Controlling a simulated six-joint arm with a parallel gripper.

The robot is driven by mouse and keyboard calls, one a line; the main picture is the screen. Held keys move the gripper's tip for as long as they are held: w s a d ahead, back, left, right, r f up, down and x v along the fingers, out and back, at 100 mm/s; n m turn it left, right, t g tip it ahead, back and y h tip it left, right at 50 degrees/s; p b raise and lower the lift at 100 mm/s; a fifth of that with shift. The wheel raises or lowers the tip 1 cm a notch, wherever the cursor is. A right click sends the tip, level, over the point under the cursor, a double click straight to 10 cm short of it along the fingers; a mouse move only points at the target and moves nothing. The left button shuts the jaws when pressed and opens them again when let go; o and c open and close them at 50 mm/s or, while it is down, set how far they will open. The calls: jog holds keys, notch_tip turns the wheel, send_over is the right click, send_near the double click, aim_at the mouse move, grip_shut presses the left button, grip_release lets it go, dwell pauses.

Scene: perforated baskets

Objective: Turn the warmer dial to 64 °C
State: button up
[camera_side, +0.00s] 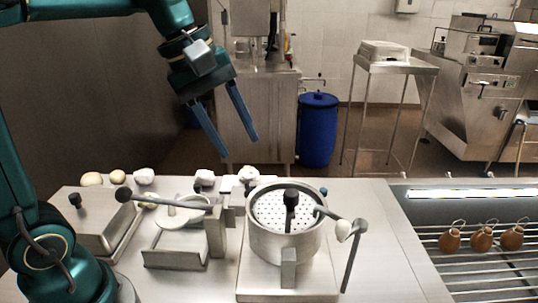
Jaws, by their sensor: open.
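My gripper (238,148) is open and empty, with its two blue fingers pointing down. It hangs in the air above the back of the table, clear of everything on it. A round metal pot (284,246) stands on a flat base, with a perforated basket (267,213) inside. A small grey block (288,268) stands at the pot's front. A low metal box (104,232) at the left has a small black knob (75,200) on top. I cannot tell which part is the warmer dial, and no temperature marks are readable.
A long dark-ended handle (165,200) reaches over a metal tray (175,258) left of the pot. Another lever (352,255) stands at the pot's right. Several pale lumps lie along the back edge. Brown jugs (481,239) sit on a rack at right. The table's right part is clear.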

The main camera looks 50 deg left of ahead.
jog(key=s+d+f+m+t+y, duration=0.1)
jog(key=s+f+m, duration=0.4)
jog(key=s+m, duration=0.4)
jog(key=shift+s+f+m+t, duration=0.15)
jog(key=shift+s+m+t, duration=0.25)
jog(key=shift+s, duration=0.6)
jog(key=shift+d, duration=0.1)
